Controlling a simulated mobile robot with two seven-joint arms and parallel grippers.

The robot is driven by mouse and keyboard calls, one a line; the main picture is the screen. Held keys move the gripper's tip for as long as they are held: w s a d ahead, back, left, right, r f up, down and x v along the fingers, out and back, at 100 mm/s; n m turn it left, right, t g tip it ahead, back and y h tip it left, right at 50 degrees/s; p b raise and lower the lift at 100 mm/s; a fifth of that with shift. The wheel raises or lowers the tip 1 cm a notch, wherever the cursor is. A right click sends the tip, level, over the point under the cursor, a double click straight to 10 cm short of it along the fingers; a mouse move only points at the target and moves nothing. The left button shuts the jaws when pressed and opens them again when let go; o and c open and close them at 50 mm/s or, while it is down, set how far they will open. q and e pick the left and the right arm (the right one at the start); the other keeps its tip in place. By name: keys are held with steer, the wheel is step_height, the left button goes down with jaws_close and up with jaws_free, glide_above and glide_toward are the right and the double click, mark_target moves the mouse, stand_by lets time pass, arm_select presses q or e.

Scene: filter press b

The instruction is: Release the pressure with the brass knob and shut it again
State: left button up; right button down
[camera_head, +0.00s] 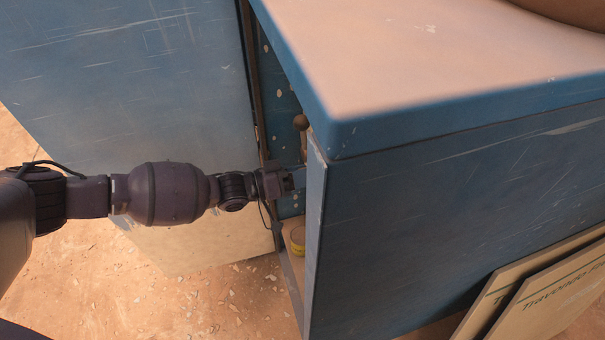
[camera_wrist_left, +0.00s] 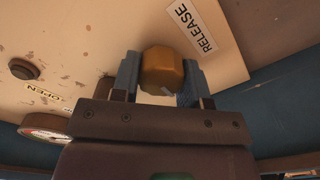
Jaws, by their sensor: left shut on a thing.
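The brass knob (camera_wrist_left: 162,68) is a faceted golden-brown piece on a cream panel (camera_wrist_left: 100,45), beside a label reading RELEASE (camera_wrist_left: 194,27). My left gripper (camera_wrist_left: 161,76) is shut on the knob, one finger on each side of it. In the head view my left gripper (camera_head: 292,181) reaches into the narrow opening of the blue cabinet (camera_head: 420,200). The knob is hidden there behind the cabinet's edge. My right gripper is not in view.
A yellow container (camera_head: 298,241) sits below. Flat boards (camera_head: 550,290) lean at the lower right.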

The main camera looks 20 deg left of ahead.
arm_select(q)
steer(key=shift+r+m+p, duration=0.1)
steer(key=shift+m+p, duration=0.2)
steer(key=shift+m, duration=0.9)
steer(key=m, duration=0.2)
steer(key=shift+m, duration=0.4)
steer(key=m+p, duration=0.1)
steer(key=m, duration=0.1)
steer(key=shift+s+m, duration=0.1)
steer(key=shift+m, duration=0.3)
steer(key=m, duration=0.3)
steer(key=shift+d, duration=0.1)
steer(key=m, duration=0.3)
steer(key=shift+s+m+p, duration=0.1)
steer(key=shift+m+p, duration=0.25)
steer(key=shift+m, duration=1.05)
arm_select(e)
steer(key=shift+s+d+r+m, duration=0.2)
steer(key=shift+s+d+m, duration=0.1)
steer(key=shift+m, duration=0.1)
arm_select(q)
steer(key=o, duration=0.9)
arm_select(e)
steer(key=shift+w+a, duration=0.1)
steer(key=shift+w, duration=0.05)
